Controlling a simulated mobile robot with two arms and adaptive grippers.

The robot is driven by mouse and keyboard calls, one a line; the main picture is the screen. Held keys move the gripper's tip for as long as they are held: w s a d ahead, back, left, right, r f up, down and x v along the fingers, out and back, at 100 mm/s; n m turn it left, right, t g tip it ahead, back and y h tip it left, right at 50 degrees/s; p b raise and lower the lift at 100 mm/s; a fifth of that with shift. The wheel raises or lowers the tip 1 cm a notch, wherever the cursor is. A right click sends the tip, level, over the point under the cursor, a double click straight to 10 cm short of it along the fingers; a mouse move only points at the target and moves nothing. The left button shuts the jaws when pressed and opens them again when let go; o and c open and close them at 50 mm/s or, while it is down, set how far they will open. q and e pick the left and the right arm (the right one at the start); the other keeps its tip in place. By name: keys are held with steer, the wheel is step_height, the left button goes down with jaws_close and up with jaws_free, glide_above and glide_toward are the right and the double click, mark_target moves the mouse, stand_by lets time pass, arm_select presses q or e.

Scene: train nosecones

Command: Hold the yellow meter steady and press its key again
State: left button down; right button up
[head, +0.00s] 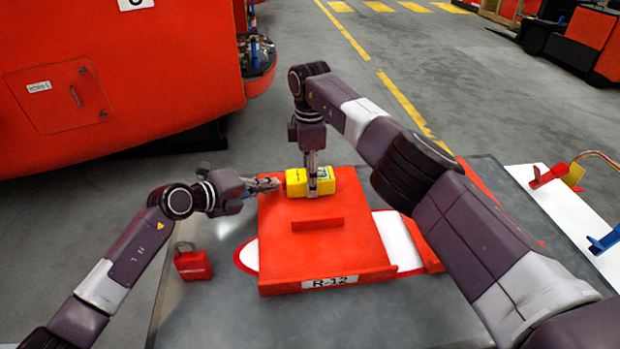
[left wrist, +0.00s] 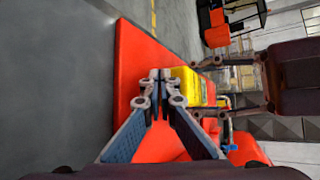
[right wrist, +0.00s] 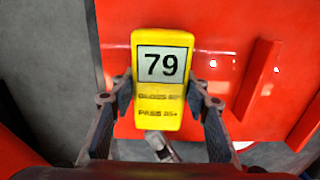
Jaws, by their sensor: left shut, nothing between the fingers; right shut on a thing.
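The yellow meter (head: 297,182) lies on the red panel in the head view. In the right wrist view the meter (right wrist: 161,100) shows "79" on its display, with "GLOSS" and "PASS 85+" printed below. My right gripper (head: 313,190) comes down from above and is shut on the meter's sides; its fingers also show in the right wrist view (right wrist: 162,98). My left gripper (head: 277,183) is shut and empty, its tips close to the meter's left end. In the left wrist view its tips (left wrist: 160,75) are beside the yellow meter (left wrist: 188,82); I cannot tell whether they touch. The key is not visible.
The red panel (head: 330,240) with a raised bar (head: 317,223) and an "R-12" label lies on a grey table (head: 220,310). A red padlock-shaped object (head: 192,263) stands at left. A white board (head: 560,215) with red and blue clamps is at right. A large red nosecone (head: 130,90) stands behind.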

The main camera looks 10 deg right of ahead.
arm_select(q)
steer(key=shift+a, duration=0.3)
arm_select(e)
steer(key=shift+s+f, duration=0.1)
steer(key=shift+f, duration=0.1)
arm_select(q)
steer(key=shift+w+a, duration=0.2)
steer(key=shift+a, duration=1.3)
steer(key=shift+w+a, duration=0.15)
steer(key=shift+a, duration=1.35)
arm_select(e)
steer(key=o, duration=1.2)
arm_select(q)
steer(key=shift+w+f, duration=0.1)
arm_select(e)
steer(key=o, duration=0.4)
steer(key=shift+r, duration=0.1)
